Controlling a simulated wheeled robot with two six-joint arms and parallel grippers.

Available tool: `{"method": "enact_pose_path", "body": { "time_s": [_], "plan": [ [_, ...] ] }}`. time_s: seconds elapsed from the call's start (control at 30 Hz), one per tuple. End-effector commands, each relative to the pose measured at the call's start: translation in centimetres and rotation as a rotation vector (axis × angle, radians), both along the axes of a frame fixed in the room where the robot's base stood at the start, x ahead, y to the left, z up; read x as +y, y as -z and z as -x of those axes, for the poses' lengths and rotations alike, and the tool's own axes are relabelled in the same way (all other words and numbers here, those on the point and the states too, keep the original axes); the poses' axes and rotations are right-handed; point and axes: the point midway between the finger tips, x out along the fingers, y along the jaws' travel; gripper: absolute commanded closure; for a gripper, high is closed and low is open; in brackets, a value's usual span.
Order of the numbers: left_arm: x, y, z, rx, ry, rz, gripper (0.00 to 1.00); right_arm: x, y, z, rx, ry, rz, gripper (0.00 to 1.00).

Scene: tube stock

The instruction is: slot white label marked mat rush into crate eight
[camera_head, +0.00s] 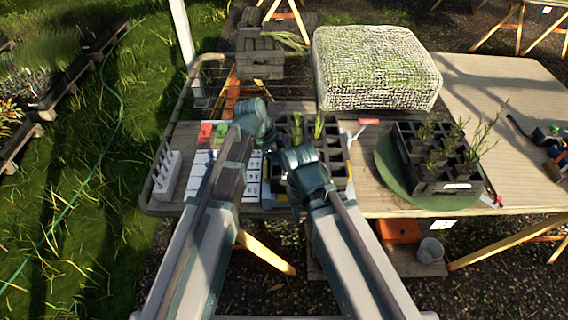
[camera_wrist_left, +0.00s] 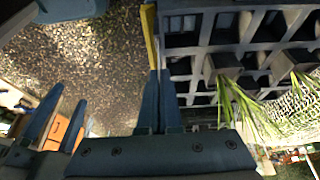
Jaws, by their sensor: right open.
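My left gripper's fingers (camera_wrist_left: 159,100) look closed together beside the dark divided crate (camera_wrist_left: 203,40); I cannot tell whether anything thin is between them. A yellow strip (camera_wrist_left: 152,45) runs just beyond their tips, along the crate edge. My right gripper (camera_head: 300,162) is open; its parted fingers also show in the left wrist view (camera_wrist_left: 58,125). In the head view the dark crate (camera_head: 340,160) lies behind my right gripper, partly hidden. White marked labels (camera_head: 198,172) lie on the table left of it. Their writing, and any crate number, is too small to read.
A second dark crate (camera_head: 405,170) with seedlings stands on a round green mat (camera_head: 390,165) at right. A big woven block (camera_head: 375,68) stands behind. A white pronged rack (camera_head: 166,178) is at the left edge. The table's right part (camera_head: 500,90) is mostly clear.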

Motion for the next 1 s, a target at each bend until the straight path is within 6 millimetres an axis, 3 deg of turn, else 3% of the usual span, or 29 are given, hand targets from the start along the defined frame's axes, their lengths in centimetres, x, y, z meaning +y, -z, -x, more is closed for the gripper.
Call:
{"method": "enact_pose_path", "body": {
  "time_s": [0.83,1.0],
  "plan": [
    [0.0,1.07,0.0,0.0,0.0,0.0,1.0,0.0,1.07,0.0,0.0,0.0,0.0,0.5],
    [-0.01,0.96,0.01,0.0,0.0,0.0,0.71,0.0,0.96,0.0,0.0,0.0,0.0,0.5]
  ]
}}
